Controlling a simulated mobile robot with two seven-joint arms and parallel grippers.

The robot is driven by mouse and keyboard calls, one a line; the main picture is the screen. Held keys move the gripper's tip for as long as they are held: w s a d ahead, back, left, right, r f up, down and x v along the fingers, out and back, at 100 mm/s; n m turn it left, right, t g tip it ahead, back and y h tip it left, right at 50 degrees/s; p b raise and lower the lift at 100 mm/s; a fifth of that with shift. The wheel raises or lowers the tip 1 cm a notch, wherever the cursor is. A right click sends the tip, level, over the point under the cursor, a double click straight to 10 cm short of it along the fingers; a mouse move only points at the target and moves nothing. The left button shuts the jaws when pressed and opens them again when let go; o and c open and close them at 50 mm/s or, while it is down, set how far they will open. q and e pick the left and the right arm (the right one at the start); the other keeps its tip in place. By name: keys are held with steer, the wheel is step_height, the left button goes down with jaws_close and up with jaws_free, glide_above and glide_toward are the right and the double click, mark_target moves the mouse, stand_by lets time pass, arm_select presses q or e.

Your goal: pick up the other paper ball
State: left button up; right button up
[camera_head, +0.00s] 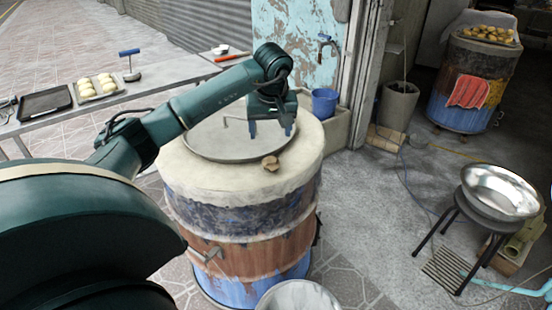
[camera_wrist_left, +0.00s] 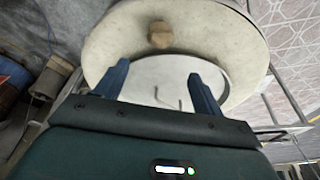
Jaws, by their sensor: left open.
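A crumpled brown paper ball (camera_head: 270,163) lies on the pale top rim of the barrel oven (camera_head: 245,185), near the front right edge of its round metal lid (camera_head: 215,140). The paper ball also shows in the left wrist view (camera_wrist_left: 160,35), beyond the fingertips and roughly between their lines. My left gripper (camera_head: 270,133) is above the lid, pointing down, with its blue fingers apart and nothing between them. In the left wrist view the open fingers (camera_wrist_left: 160,75) frame part of the lid and its bent wire handle (camera_wrist_left: 168,100). My right gripper is not in view.
A table at the left holds a dark tray (camera_head: 44,103), a tray of dough balls (camera_head: 97,87) and a blue-handled tool (camera_head: 130,65). A blue bucket (camera_head: 325,102) stands behind the barrel. A metal bowl on a stool (camera_head: 500,190) stands at the right. Floor between is mostly clear.

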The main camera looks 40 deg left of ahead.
arm_select(q)
glide_above(271, 158)
steer(key=f, duration=0.6)
steer(key=shift+s+d, duration=0.2)
steer(key=shift+s, duration=0.2)
steer(key=x, duration=0.2)
steer(key=d+x, duration=0.1)
steer(key=x, duration=0.1)
steer(key=shift+s+f+p, duration=0.1)
steer(key=shift+f+p, duration=0.15)
steer(key=shift+p, duration=0.1)
steer(key=shift+a+f, duration=0.2)
steer(key=shift+f, duration=0.2)
steer(key=c, duration=1.1)
steer(key=shift+c, duration=0.2)
